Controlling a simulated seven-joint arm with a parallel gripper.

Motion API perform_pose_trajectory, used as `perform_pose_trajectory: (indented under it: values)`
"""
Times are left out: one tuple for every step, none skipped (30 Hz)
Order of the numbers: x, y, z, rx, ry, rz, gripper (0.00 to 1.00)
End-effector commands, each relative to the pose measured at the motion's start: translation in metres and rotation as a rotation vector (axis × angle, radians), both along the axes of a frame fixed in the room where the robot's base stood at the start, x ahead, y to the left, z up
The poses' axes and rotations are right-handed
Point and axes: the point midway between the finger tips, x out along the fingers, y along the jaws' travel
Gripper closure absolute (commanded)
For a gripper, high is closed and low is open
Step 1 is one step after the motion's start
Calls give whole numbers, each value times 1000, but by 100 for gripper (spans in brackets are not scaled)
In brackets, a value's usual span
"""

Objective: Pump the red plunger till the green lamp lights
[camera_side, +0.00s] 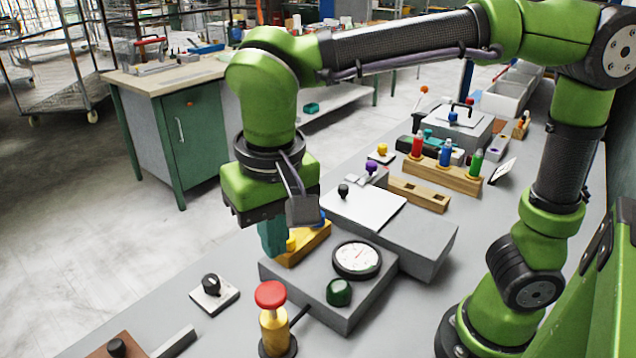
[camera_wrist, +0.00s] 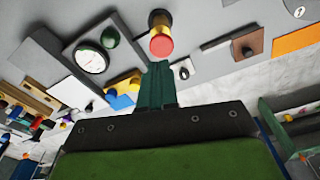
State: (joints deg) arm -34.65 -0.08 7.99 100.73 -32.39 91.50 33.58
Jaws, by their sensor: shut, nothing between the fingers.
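The red plunger (camera_side: 270,294) is a round red cap on a brass-coloured cylinder, standing upright at the front of the bench. It also shows in the wrist view (camera_wrist: 161,46), just beyond my fingertips. The green lamp (camera_side: 339,291) is a dark green dome on a grey box and looks unlit. It shows in the wrist view too (camera_wrist: 110,37). My gripper (camera_side: 272,248) has teal fingers, shut and empty. In the side view it hangs behind and above the plunger, apart from it, with the yellow block behind the fingers. The fingers also show in the wrist view (camera_wrist: 158,72).
A dial gauge (camera_side: 357,260) sits on the grey box (camera_side: 318,305) beside the lamp. A black knob on a white plate (camera_side: 213,291) is left of the plunger. A yellow block (camera_side: 305,243) lies close by the fingers. Coloured pegs stand in a wooden rack (camera_side: 441,175) farther back.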

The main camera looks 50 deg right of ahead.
Motion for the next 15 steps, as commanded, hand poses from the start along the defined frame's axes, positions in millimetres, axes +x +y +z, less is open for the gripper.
perform_pose_trajectory:
  values:
    - [6, -3, -12, -2, 5, -3, 100]
    - [9, -4, -18, -2, 5, -4, 100]
    - [12, -5, -24, -1, 3, -4, 100]
    - [14, -6, -28, 0, 3, -5, 100]
    - [16, -7, -31, 1, 3, -5, 100]
    - [17, -7, -34, 3, 1, -6, 100]
    - [18, -7, -35, 3, 1, -6, 100]
    - [18, -7, -35, 4, 0, -5, 100]
    - [18, -7, -35, 4, -1, -5, 100]
    - [18, -7, -35, 4, -1, -5, 100]
    - [18, -7, -35, 4, -1, -5, 100]
    - [18, -7, -35, 4, -1, -5, 100]
    - [18, -7, -35, 4, -1, -5, 100]
    - [18, -7, -35, 4, -1, -5, 100]
    - [18, -7, -35, 4, -1, -5, 100]
